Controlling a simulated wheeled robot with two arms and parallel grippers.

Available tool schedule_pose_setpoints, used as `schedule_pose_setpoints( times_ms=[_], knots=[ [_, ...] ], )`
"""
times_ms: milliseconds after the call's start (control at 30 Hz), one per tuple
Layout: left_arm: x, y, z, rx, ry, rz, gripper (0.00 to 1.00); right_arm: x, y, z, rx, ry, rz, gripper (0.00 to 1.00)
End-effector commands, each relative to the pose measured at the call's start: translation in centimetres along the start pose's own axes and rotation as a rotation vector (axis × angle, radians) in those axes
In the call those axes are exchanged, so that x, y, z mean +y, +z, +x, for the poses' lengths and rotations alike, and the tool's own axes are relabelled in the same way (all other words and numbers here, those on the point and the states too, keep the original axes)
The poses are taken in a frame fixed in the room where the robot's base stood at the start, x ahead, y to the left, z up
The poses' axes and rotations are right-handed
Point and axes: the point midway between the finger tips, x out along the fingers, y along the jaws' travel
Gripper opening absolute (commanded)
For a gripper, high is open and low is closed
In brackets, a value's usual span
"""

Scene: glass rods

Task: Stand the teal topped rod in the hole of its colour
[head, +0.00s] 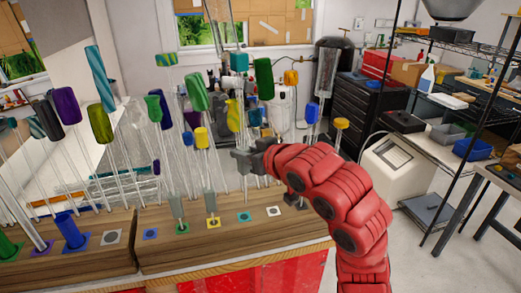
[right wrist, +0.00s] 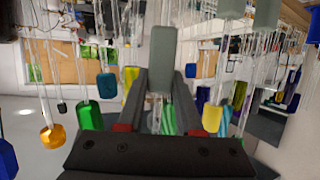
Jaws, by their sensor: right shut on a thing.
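The teal topped rod shows its teal block (head: 238,62) in the head view, with a clear shaft running down to my right gripper (head: 243,160). The gripper is shut on this shaft, which looks close to upright. In the right wrist view a grey-green end piece (right wrist: 161,58) shows between and beyond the fingers. The teal-bordered hole (head: 244,216) is in the wooden rack top, below the gripper and apart from it. My left gripper is not in view.
The wooden rack (head: 225,243) carries several rods with coloured tops, close on the left.

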Motion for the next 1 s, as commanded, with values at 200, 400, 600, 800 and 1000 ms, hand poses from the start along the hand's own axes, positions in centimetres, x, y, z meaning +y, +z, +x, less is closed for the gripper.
schedule_pose_setpoints(
  times_ms=[200, 400, 600, 800, 1000],
  knots=[
    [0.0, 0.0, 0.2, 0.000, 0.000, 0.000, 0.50, -0.7, 0.5, 0.1, 0.004, -0.032, -0.005, 0.00],
    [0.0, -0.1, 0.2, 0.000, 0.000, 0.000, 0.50, -0.7, 1.5, 0.5, 0.006, -0.032, -0.005, 0.00],
    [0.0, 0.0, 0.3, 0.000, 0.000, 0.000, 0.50, -0.7, 2.5, 0.9, 0.005, -0.031, -0.005, 0.00],
    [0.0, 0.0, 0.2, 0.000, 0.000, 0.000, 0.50, -0.7, 2.5, 0.9, 0.006, -0.031, -0.005, 0.00],
    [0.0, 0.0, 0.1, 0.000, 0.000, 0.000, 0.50, -0.7, 2.7, 1.0, 0.006, -0.030, -0.005, 0.00]
  ],
)
